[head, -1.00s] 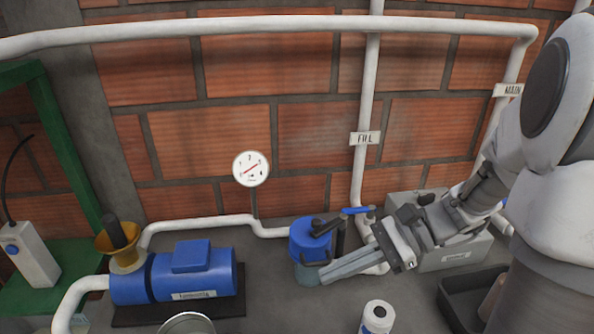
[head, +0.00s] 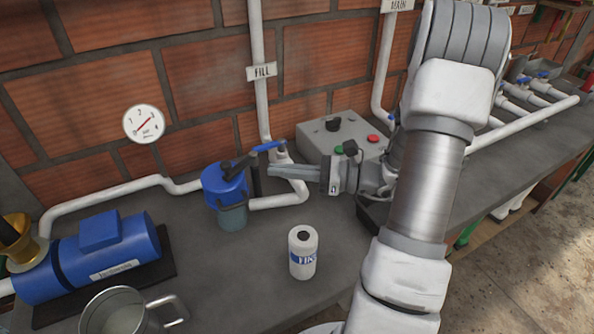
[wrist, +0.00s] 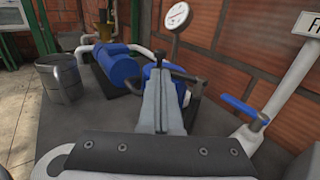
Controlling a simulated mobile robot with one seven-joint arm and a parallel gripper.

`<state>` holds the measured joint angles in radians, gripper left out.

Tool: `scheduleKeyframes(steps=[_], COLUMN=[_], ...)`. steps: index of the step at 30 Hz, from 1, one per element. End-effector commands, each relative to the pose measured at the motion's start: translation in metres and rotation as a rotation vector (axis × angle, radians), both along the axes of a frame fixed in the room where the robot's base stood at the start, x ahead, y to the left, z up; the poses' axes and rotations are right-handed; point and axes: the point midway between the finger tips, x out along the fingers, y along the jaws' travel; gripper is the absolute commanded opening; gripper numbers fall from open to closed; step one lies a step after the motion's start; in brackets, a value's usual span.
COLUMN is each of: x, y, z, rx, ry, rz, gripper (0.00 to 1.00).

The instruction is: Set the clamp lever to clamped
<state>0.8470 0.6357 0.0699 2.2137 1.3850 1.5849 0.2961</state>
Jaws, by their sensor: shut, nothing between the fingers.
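A filter pot with a blue lid (head: 224,186) and a clear grey bowl (head: 233,217) stands on the bench near the wall. A black lever (head: 238,161), which looks like the clamp lever, slants across the lid's top right. A black upright part stands beside the lid. My gripper (head: 271,171) is shut and empty, its fingers level just right of the pot and pointing at it. In the wrist view my shut fingers (wrist: 156,72) cover part of the blue lid (wrist: 181,93), and the black lever (wrist: 184,76) shows just beyond their tips. Contact cannot be told.
A blue valve handle (head: 268,146) on the fill pipe (head: 260,105) is close above my fingers. A grey control box (head: 340,138) stands behind my wrist. A white bottle (head: 303,252), a metal jug (head: 117,311) and a blue pump (head: 105,258) are on the bench. Bare bench lies before the pot.

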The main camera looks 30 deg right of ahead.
Motion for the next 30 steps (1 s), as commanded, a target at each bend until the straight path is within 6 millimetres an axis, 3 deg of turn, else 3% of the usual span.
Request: scheduleKeyframes(steps=[6,12,30], x=[0.025,0.04,0.045], y=[0.039,0.059,0.065], z=[0.0,0.0,0.0], rx=[0.0,0.0,-0.001], ry=[0.0,0.0,0.001], rz=[0.005,0.003,0.001], gripper=[0.0,0.0,0.0])
